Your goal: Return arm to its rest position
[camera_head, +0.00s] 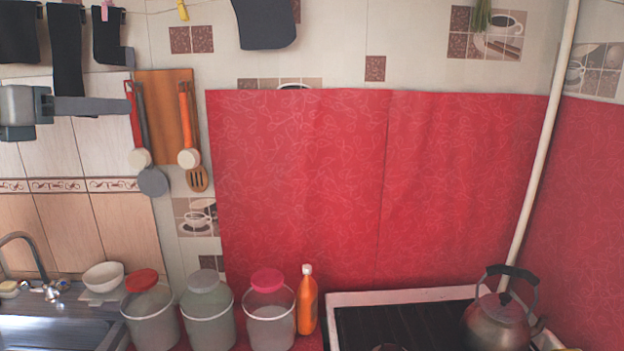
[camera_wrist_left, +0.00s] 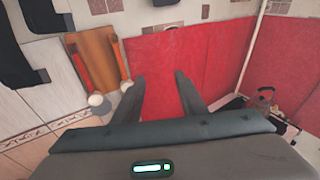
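My left gripper (camera_head: 110,105) is at the left of the head view, raised in front of the tiled wall and pointing right. In the left wrist view its two fingers (camera_wrist_left: 159,76) stand apart with nothing between them. The red wall covering shows beyond the fingers. In the head view one finger hides the other. My right gripper is in neither view.
Utensils (camera_head: 152,181) hang on the wall by a wooden board (camera_head: 165,110). Dark cloths (camera_head: 67,50) hang above. Below are a sink (camera_head: 50,332), lidded containers (camera_head: 152,318), an orange bottle (camera_head: 307,306), and a stove (camera_head: 400,325) with a kettle (camera_head: 495,322).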

